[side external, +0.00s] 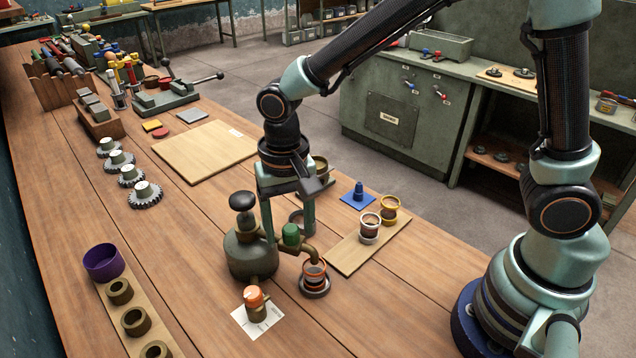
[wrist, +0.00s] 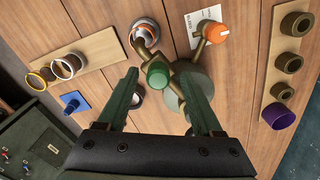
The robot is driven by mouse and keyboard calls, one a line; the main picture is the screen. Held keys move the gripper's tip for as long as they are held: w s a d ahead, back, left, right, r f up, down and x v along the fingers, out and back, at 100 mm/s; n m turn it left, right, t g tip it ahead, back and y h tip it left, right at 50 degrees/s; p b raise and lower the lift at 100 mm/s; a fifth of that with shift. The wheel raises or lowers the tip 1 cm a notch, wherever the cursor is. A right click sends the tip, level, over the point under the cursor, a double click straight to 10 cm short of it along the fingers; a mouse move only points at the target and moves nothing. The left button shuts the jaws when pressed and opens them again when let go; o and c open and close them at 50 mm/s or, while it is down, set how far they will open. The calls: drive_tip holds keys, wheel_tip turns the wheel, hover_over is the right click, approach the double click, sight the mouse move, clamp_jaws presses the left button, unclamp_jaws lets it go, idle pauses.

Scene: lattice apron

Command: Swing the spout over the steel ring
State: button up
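The olive tap body (side external: 250,255) stands on the bench with a black knob on top. Its spout (side external: 312,254) bends down over an orange-ringed cup (side external: 314,274); the wrist view shows the spout (wrist: 146,48) over that cup too. A green knob (side external: 291,235) sits on the spout's arm. A grey ring (side external: 297,217), seemingly the steel ring, is behind my gripper and partly hidden; it also shows in the wrist view (wrist: 137,97) beside a finger. My gripper (wrist: 157,74) is open, its fingertips on either side of the green knob with gaps showing.
An orange-topped valve (side external: 254,298) stands on a white card in front of the tap. A board (side external: 352,252) with white- and yellow-ringed cups lies right. An olive cup (side external: 319,166) stands behind my gripper. A strip with brown rings (side external: 165,330) lies front left.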

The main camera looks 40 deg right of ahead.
sight(290, 228)
wheel_tip(290, 228, up, 12)
idle(0.8)
drive_tip(key=s+d+n+t, duration=0.2)
drive_tip(key=d, duration=0.6)
drive_tip(key=s+d+r+n+t, duration=0.1)
drive_tip(key=s+d+n+t, duration=0.1)
drive_tip(key=d, duration=0.7)
drive_tip(key=shift+s+r+n+t, duration=0.25)
drive_tip(key=shift+s+n+t, duration=0.05)
drive_tip(key=shift+s+t, duration=0.45)
